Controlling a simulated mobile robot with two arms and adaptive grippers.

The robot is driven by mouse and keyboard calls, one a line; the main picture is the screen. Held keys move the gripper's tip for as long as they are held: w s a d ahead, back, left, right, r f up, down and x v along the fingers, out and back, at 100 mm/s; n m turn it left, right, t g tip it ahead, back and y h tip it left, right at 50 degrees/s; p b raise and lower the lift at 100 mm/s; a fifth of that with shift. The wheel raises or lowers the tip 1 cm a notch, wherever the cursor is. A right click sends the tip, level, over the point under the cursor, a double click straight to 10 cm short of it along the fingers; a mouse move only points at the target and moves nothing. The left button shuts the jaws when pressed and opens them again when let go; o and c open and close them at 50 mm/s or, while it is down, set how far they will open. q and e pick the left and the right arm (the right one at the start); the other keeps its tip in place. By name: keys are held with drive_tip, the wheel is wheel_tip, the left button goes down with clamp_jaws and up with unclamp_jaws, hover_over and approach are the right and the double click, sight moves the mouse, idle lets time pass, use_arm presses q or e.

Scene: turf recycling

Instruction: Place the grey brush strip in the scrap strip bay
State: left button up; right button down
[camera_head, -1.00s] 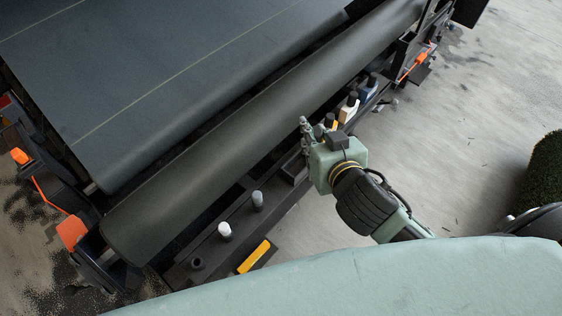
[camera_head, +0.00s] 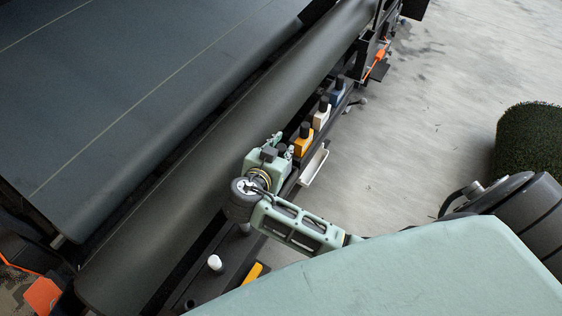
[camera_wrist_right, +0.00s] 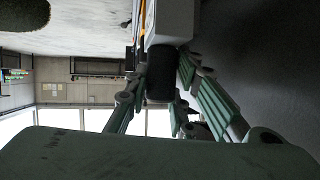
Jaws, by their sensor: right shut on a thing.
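My right gripper (camera_head: 282,152) is over the dark rail beside the large roller in the head view. In the right wrist view its fingers (camera_wrist_right: 160,88) close around a black knob, with a light grey block (camera_wrist_right: 173,22) attached beyond it. This appears to be the grey brush strip; its bristles are not visible. In the head view the gripper and wrist mostly hide it. I cannot clearly make out which part of the rail is the scrap strip bay. My left gripper is not in view.
Yellow (camera_head: 304,139), white (camera_head: 321,114) and blue (camera_head: 338,90) black-knobbed pieces stand along the rail. A pale narrow tray (camera_head: 314,166) is beside it. A white-capped post (camera_head: 214,262) and yellow bar (camera_head: 253,272) are nearer. Open concrete floor lies right; a turf roll (camera_head: 530,140) stands there.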

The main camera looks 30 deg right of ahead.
drive_tip(key=shift+f, duration=2.25)
drive_tip(key=c, duration=1.5)
unclamp_jaws()
drive_tip(key=shift+s+a, duration=0.15)
drive_tip(key=shift+a, duration=0.1)
drive_tip(key=b+v, duration=0.1)
drive_tip(key=v, duration=1)
drive_tip(key=shift+s+a+r, duration=0.15)
drive_tip(key=shift+r, duration=0.15)
